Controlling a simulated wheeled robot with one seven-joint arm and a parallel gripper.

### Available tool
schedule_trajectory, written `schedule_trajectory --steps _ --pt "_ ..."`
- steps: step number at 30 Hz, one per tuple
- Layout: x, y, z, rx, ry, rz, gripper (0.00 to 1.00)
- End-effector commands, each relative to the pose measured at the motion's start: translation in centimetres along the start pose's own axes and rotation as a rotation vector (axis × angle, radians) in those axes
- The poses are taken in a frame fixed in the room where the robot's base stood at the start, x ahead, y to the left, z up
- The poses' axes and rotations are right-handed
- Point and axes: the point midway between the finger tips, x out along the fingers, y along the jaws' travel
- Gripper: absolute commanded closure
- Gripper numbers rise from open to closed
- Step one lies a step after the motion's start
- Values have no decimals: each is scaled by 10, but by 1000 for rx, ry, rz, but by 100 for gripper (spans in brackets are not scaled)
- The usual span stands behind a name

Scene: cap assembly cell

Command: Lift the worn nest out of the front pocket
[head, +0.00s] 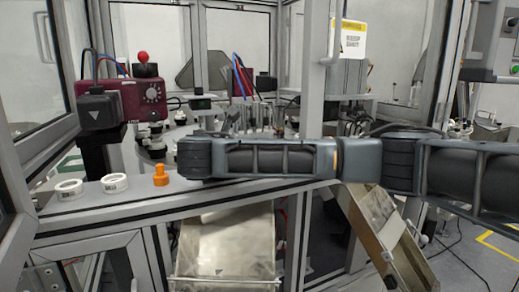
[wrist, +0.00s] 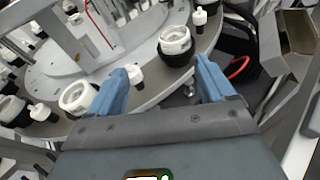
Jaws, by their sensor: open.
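In the wrist view my gripper (wrist: 165,72) is open, with its two blue fingers apart over the edge of the round dial plate (wrist: 62,58). A nest (wrist: 175,44), a white ring on a dark base, sits upright on the dial ahead of the gap between the fingers, apart from them. A second similar nest (wrist: 77,98) sits left of the left finger. A small white-topped dark piece (wrist: 135,76) stands close by the left fingertip. I cannot tell which nest is the worn one. In the head view my arm hides the gripper and much of the dial.
In the head view, two white rings, a left one (head: 68,188) and a right one (head: 114,183), and an orange peg (head: 160,175) stand on the front ledge. A maroon unit (head: 125,101) stands behind them. A frame post (head: 313,70) rises near my arm. Metal chutes (head: 226,250) lie below.

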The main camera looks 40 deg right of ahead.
Motion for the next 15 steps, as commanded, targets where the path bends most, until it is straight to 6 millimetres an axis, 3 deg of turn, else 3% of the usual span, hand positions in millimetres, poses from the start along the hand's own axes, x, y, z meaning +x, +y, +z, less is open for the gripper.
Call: schedule_trajectory --steps 3,15 --pt "11 -15 6 -56 -50 -54 18" --pt "52 -20 12 -60 -52 -58 18"
